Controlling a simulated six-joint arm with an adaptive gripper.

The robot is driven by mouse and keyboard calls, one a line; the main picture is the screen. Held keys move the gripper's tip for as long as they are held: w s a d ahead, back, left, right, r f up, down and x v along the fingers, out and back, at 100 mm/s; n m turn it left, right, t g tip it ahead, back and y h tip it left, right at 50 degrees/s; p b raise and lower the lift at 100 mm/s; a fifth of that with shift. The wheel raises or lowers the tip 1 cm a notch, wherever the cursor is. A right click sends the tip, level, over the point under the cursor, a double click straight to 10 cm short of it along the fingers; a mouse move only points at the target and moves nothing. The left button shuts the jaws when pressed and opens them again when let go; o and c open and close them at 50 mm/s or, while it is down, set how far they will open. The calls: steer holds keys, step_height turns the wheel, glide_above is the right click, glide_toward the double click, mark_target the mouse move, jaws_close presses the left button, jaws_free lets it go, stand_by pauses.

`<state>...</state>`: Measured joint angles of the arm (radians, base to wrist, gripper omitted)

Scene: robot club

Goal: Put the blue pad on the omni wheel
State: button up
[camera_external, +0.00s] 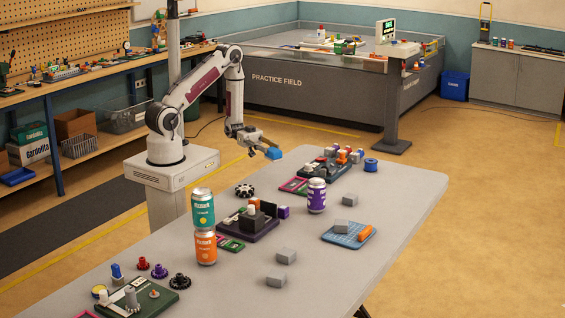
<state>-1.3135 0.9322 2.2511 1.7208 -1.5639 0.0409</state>
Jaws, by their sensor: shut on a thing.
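My gripper (262,149) is shut on the blue pad (273,153), a small bright blue piece at its tips. It holds the pad in the air, beyond and to the right of the omni wheel in the picture. The omni wheel (244,190) is a small black and white wheel lying on the grey table (395,205), near its far left edge. Nothing is seen on top of it. The pad and wheel are apart.
Two stacked cans, teal (203,208) over orange (206,248), stand in front of the wheel. A dark tray (262,229) with parts and a purple can (316,196) are nearby. A light blue tray (337,239) and grey blocks (286,255) lie nearer; the right side is clear.

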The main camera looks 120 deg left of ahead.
mark_target(246, 190)
steer(key=s+d+r+m+g+h, duration=0.1)
steer(key=d+m+g+h, duration=0.1)
steer(key=d, duration=0.5)
steer(key=s+d+r+m+g+h, duration=0.1)
steer(key=d+r+m+h, duration=0.1)
steer(key=d, duration=0.5)
steer(key=shift+s+m+g+h, duration=0.3)
steer(key=shift+s+g+h, duration=0.1)
steer(key=shift+h, duration=0.5)
steer(key=shift+f, duration=2.8)
steer(key=shift+f, duration=0.1)
steer(key=shift+f, duration=2)
steer(key=shift+f, duration=0.15)
steer(key=o, duration=1)
